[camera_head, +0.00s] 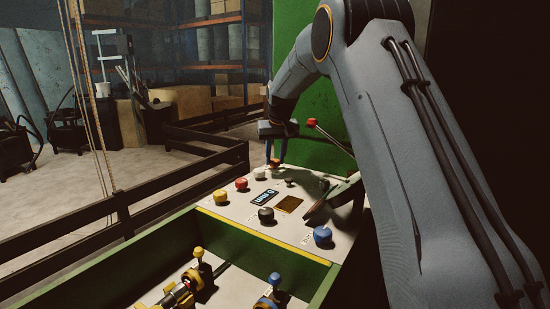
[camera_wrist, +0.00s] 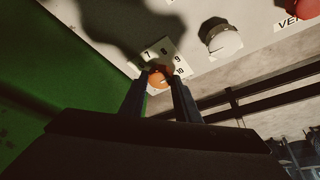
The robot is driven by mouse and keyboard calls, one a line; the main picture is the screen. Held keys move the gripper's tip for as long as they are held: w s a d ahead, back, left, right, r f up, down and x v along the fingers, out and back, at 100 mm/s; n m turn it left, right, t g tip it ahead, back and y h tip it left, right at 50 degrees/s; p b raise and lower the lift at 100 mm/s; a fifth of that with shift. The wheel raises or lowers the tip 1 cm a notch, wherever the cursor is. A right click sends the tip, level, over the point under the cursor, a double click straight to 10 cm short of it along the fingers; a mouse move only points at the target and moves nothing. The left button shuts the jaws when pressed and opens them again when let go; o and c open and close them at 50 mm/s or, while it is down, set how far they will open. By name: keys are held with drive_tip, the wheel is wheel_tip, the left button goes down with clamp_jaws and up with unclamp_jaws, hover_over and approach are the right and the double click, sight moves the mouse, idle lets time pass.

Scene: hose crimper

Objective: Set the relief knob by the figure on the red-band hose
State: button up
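An orange knob (camera_wrist: 157,79) sits on a white dial plate (camera_wrist: 178,58) printed with figures; 7, 9 and 10 show in the wrist view. My gripper (camera_wrist: 159,75) points at this knob, with one finger on each side of it. I cannot tell whether the fingers press on it. In the head view my gripper (camera_head: 275,162) is at the far end of the pale control panel (camera_head: 225,209). The knob's pointer and the label naming it are not readable. A red-band hose and its figure cannot be made out clearly.
The panel also carries yellow (camera_head: 221,196), red (camera_head: 241,183), white (camera_head: 260,173), black (camera_head: 266,215) and blue (camera_head: 323,235) knobs. A red-tipped lever (camera_head: 312,123) rises beside my arm. Fittings lie in the green-walled tray (camera_head: 262,248). A dark rail (camera_head: 125,215) runs at left.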

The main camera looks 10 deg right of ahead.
drive_tip(key=o, duration=0.4)
drive_tip(key=shift+r, duration=0.1)
drive_tip(key=v, duration=0.7)
drive_tip(key=shift+s+r+b, duration=0.2)
drive_tip(key=shift+r+b, duration=0.1)
drive_tip(key=shift+b, duration=0.05)
drive_tip(key=shift+r, duration=0.1)
